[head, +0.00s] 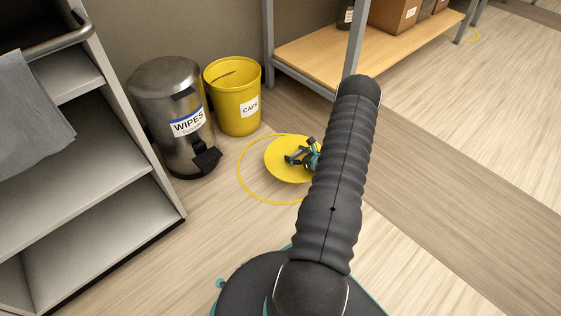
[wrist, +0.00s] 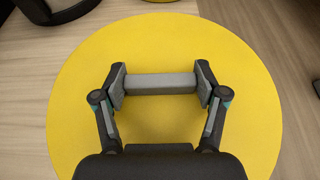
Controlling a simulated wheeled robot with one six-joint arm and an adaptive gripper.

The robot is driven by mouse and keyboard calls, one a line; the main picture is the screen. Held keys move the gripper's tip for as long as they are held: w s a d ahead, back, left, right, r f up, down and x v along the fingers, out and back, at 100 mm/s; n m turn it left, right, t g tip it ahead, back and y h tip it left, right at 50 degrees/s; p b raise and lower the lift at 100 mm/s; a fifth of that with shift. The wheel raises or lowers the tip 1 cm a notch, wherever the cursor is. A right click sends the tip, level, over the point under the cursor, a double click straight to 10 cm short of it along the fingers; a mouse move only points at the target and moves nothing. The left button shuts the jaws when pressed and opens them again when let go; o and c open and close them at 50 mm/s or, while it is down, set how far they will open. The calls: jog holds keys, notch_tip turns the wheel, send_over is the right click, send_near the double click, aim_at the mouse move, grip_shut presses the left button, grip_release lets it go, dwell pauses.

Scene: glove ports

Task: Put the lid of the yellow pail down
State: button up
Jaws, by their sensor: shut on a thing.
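The yellow lid (head: 284,171) is a flat round disc, seen in the head view over the area of a thin yellow ring marked on the floor (head: 241,183). It fills much of the wrist view (wrist: 80,130). My gripper (head: 303,156) is above the lid, its two fingers (wrist: 161,84) shut on the ends of the lid's grey bar handle. I cannot tell whether the lid touches the floor. The yellow pail (head: 236,108), labelled CAPS, stands upright with its top open, behind and left of the lid. My arm hides the lid's right edge in the head view.
A steel pedal bin (head: 160,105) labelled WIPES stands left of the pail. A grey shelf cart (head: 90,150) is at the left. A wooden-shelved rack (head: 315,55) with boxes is at the back. Open floor (head: 460,130) lies to the right.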

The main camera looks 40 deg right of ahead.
aim_at(282, 155)
jog(key=w+f, duration=0.1)
jog(key=w, duration=0.1)
jog(key=w+a+f, duration=0.1)
jog(key=w, duration=0.1)
jog(key=w+a+f, duration=0.1)
jog(key=w+f, duration=0.1)
jog(key=shift+a+b, duration=0.2)
jog(key=shift+b, duration=0.2)
jog(key=shift+f+b, duration=0.35)
jog(key=shift+f, duration=1.6)
jog(key=shift+f, duration=0.1)
jog(key=o, duration=1.3)
